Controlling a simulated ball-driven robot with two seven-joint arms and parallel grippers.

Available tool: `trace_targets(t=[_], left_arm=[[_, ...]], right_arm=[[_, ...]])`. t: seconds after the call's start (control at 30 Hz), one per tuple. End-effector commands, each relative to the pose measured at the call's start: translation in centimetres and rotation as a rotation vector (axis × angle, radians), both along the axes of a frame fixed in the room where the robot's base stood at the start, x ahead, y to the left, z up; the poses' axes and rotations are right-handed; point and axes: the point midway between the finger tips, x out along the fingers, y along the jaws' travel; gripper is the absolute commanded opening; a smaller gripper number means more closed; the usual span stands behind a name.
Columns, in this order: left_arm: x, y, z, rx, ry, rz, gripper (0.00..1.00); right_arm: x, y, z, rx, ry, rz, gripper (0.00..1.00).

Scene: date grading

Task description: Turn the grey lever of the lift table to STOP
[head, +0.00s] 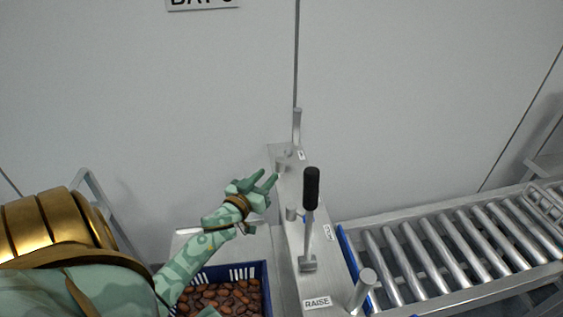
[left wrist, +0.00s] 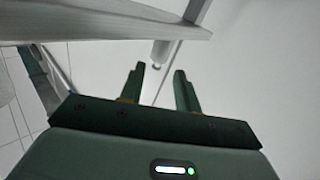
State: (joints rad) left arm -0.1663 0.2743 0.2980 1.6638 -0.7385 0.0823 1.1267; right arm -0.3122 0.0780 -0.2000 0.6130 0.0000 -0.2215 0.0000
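The lever (head: 307,238) has a grey shaft, a black grip and a square foot. It stands nearly upright on the long grey panel (head: 292,215). A RAISE label (head: 318,302) lies just in front of its foot. Two more labels sit farther back, a middle one (head: 329,232) and a far one (head: 301,155), too small to read surely. My left gripper (head: 268,180) is to the left of the black grip, apart from it. Its fingers are apart and empty in the left wrist view (left wrist: 159,75). My right gripper is not in view.
Grey posts stand at the panel's far end (head: 297,125) and near end (head: 363,290), with short pegs between. A blue crate (head: 262,270) of dates stands below my left forearm. A roller conveyor (head: 440,255) runs right. A pale wall (head: 130,90) is behind.

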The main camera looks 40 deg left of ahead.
Motion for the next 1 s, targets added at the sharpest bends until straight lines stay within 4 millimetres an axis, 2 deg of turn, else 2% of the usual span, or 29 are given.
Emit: trace_targets(t=[0.1,0.3,0.5,0.77,0.8,0.9,1.0], left_arm=[[3.1,0.6,-0.1,0.001,-0.002,0.0,0.33],[6.8,1.4,-0.1,0.001,0.0,0.0,0.33],[8.4,1.7,-0.1,0.001,0.001,0.0,0.33],[8.5,1.7,0.0,0.001,0.001,0.0,0.33],[8.5,1.7,0.0,0.001,0.001,0.0,0.27],[8.5,1.7,0.0,0.001,0.001,0.0,0.0],[8.5,1.7,0.0,0.0,0.001,0.0,0.0]], right_arm=[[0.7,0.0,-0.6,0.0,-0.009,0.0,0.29],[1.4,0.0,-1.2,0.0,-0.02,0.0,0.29],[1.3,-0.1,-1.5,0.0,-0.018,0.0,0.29],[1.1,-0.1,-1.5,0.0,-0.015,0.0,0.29],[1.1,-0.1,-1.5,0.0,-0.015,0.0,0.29],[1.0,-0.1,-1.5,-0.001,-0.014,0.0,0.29],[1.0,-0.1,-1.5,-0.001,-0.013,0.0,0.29]])
